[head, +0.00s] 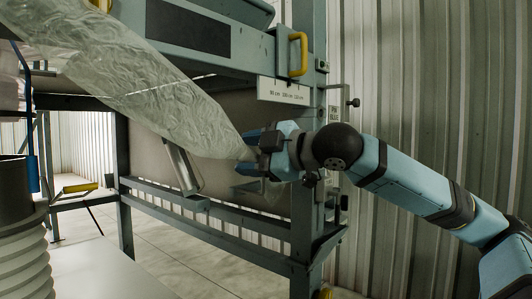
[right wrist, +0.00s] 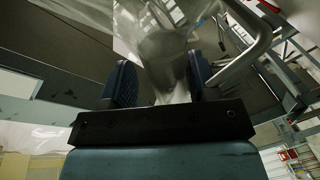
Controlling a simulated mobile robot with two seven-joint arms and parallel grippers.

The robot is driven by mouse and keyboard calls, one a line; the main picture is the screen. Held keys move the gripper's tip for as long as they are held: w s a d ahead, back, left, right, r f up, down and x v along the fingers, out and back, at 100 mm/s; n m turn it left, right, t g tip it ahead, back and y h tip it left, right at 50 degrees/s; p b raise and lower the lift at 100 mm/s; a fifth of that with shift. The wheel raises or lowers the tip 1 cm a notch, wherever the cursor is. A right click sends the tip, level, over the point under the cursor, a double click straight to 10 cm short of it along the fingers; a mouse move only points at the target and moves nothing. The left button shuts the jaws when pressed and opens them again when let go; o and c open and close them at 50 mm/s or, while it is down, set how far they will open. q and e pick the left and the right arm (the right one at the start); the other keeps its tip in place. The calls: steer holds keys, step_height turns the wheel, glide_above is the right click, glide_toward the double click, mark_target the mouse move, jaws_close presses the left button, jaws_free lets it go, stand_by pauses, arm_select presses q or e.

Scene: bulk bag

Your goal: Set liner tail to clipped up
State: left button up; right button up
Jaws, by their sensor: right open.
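The liner tail (head: 150,85) is a crinkled, translucent plastic sleeve. In the head view it slopes down from the upper left and narrows to an end at my right gripper (head: 254,157). In the right wrist view, the fingers of my right gripper (right wrist: 161,84) stand apart, with the gathered liner tail (right wrist: 168,55) between them. The gripper is open; whether a finger touches the plastic I cannot tell. A bent grey metal bar (right wrist: 252,50) runs close beside the right-hand finger. No clip can be made out for certain. My left gripper is not in view.
A grey-blue steel frame (head: 125,190) stands behind the liner, with a yellow handle (head: 298,54) and a white label plate (head: 284,92). A grey metal piece (head: 181,167) hangs below the liner. A ribbed grey spout (head: 20,245) is at lower left. Corrugated wall (head: 430,90) lies right.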

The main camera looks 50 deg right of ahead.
steer(key=shift+s+d+f+b, duration=0.1)
steer(key=shift+s+f+b, duration=0.1)
steer(key=shift+b, duration=0.2)
steer(key=b+v, duration=0.5)
steer(key=b, duration=0.1)
steer(key=shift+s, duration=0.15)
steer(key=b+v, duration=0.4)
steer(key=v, duration=0.4)
steer(key=shift+r+b, duration=0.3)
steer(key=shift+b, duration=0.05)
